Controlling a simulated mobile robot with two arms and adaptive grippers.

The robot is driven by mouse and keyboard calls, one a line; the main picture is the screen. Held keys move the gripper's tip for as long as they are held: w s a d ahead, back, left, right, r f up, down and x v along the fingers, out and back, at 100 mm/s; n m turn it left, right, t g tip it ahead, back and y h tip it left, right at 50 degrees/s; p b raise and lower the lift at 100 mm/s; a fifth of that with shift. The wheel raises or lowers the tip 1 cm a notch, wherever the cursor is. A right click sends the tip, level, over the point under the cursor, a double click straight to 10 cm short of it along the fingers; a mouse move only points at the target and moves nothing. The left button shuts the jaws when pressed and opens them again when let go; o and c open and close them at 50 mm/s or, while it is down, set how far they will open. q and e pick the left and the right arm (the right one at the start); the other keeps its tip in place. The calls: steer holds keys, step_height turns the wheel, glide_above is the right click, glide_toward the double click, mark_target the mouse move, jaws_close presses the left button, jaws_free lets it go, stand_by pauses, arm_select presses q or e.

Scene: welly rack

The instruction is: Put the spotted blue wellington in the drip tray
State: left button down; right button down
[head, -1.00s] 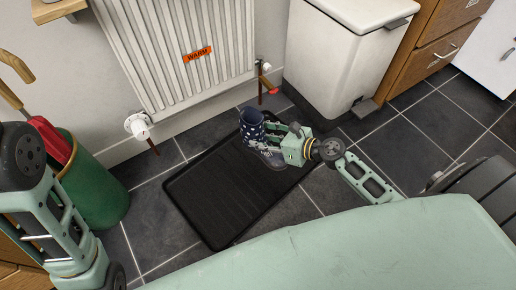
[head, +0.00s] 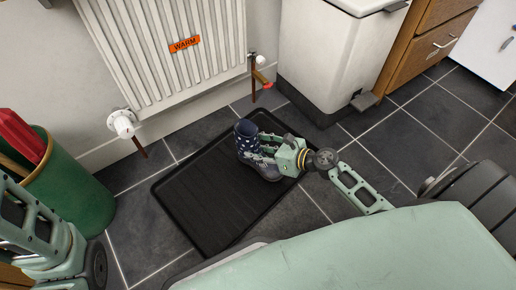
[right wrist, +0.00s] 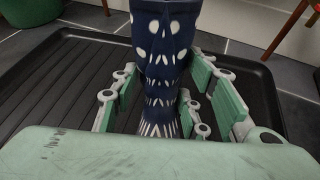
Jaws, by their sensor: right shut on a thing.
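The spotted blue wellington (head: 247,140) is dark navy with white spots and has a greyish foot. It stands about upright over the far right part of the black ribbed drip tray (head: 200,207). I cannot tell whether its sole touches the tray. My right gripper (head: 268,147) is shut on the boot from the right. In the right wrist view the boot's shaft (right wrist: 166,45) rises between the fingers, with the tray (right wrist: 45,75) around it. Its foot is largely hidden there. Only links of my left arm show at the lower left, and its gripper is out of view.
A white radiator (head: 170,60) with a WARM label hangs behind the tray, its pipes and valves low down. A white pedal bin (head: 325,60) stands at the back right. A green bucket (head: 75,190) with red contents stands at the left. The tray's near half is bare.

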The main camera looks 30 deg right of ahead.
steer(key=shift+f+b, duration=0.6)
steer(key=shift+f, duration=0.1)
stand_by(0.4)
steer(key=c, duration=0.9)
jaws_free()
steer(key=shift+c, duration=0.2)
